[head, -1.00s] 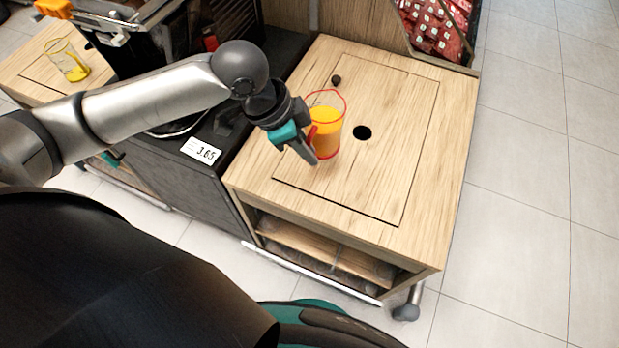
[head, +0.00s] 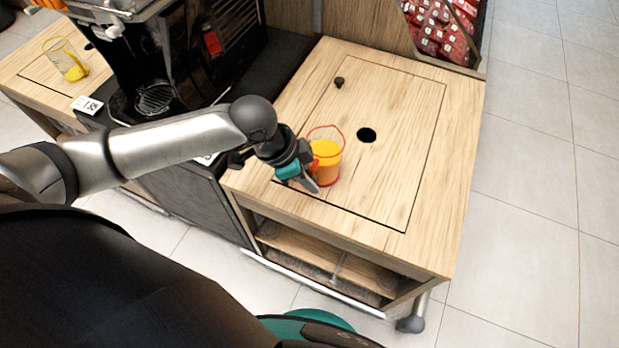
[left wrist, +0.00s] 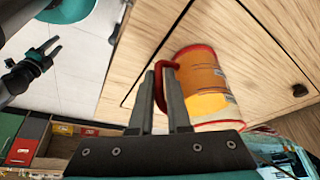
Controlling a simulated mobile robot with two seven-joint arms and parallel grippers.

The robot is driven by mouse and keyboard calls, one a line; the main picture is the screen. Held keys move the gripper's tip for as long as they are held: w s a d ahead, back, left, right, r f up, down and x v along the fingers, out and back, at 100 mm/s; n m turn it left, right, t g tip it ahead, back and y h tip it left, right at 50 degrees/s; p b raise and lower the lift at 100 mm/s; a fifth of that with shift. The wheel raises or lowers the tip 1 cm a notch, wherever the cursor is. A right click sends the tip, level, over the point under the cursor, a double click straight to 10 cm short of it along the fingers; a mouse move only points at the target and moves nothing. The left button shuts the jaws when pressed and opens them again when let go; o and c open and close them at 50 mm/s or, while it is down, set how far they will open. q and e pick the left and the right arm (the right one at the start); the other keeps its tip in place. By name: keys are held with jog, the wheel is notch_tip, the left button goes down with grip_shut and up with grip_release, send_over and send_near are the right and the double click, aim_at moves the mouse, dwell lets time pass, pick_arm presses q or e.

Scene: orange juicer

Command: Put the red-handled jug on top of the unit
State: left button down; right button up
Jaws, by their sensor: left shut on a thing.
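The red-handled jug (head: 328,158) is clear with a red rim and holds orange juice. It is at the wooden top of the unit (head: 415,165), left of the dark round hole. I cannot tell whether its base touches the wood. My left gripper (head: 314,184) is shut on the jug's red handle, at the jug's left side. In the left wrist view, the fingers (left wrist: 168,92) close around the handle (left wrist: 161,78), and the jug (left wrist: 205,80) looks tilted there. My right gripper (left wrist: 50,50) shows small at the left of that view; its jaw state is unclear.
A black knob (head: 339,83) and a dark hole (head: 366,135) are in the unit's top, which is otherwise clear. The black juicer (head: 190,50) stands at the left. A second jug (head: 66,60) with yellow juice is on the far-left counter.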

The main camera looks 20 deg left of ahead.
pick_arm(q)
jog(key=c, duration=1.3)
grip_release()
jog(key=shift+f, duration=0.15)
jog(key=o, duration=0.4)
pick_arm(e)
jog(key=shift+s, duration=0.3)
pick_arm(q)
jog(key=shift+o, duration=0.2)
jog(key=shift+r, duration=0.3)
jog(key=p+v, duration=0.4)
jog(key=v, duration=0.7)
jog(key=shift+r, duration=0.35)
pick_arm(e)
jog(key=shift+g, duration=0.4)
jog(key=s+r, duration=0.1)
jog(key=s+a+r, duration=0.1)
jog(key=a+r, duration=0.1)
jog(key=shift+s+r, duration=0.4)
pick_arm(q)
jog(key=shift+s, duration=0.1)
pick_arm(e)
jog(key=shift+d, duration=0.1)
